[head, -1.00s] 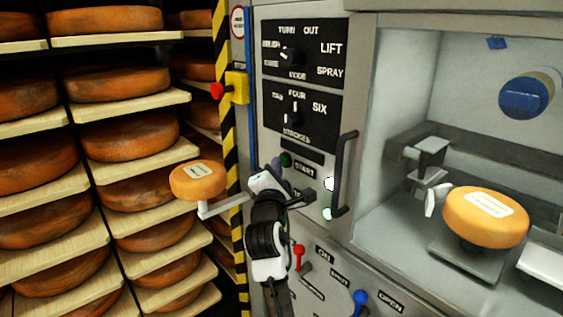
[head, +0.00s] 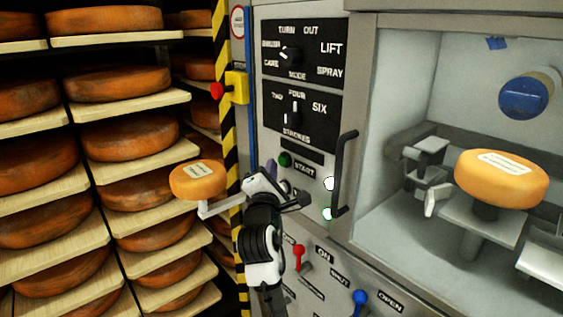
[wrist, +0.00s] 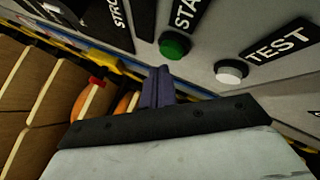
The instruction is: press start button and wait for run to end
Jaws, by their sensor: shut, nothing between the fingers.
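The green start button (head: 285,160) sits on the grey machine panel beside the START label (head: 304,169). In the wrist view the green button (wrist: 174,45) is uncovered, just beyond the fingertips. My gripper (wrist: 157,85) is shut and empty, its purple fingers pointing at the panel near the button; a gap seems to lie between them. In the head view my gripper (head: 271,168) is partly hidden by my wrist. Inside the chamber an orange cheese wheel (head: 502,181) with a white label rests raised on a post and plate.
A white TEST button (wrist: 229,72) is right of the start button. A red emergency knob (head: 217,91) on a yellow box is at left. A labelled cheese (head: 198,181) sits on a bracket beside my gripper. A door handle (head: 344,175) juts out; shelves of cheeses fill the left.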

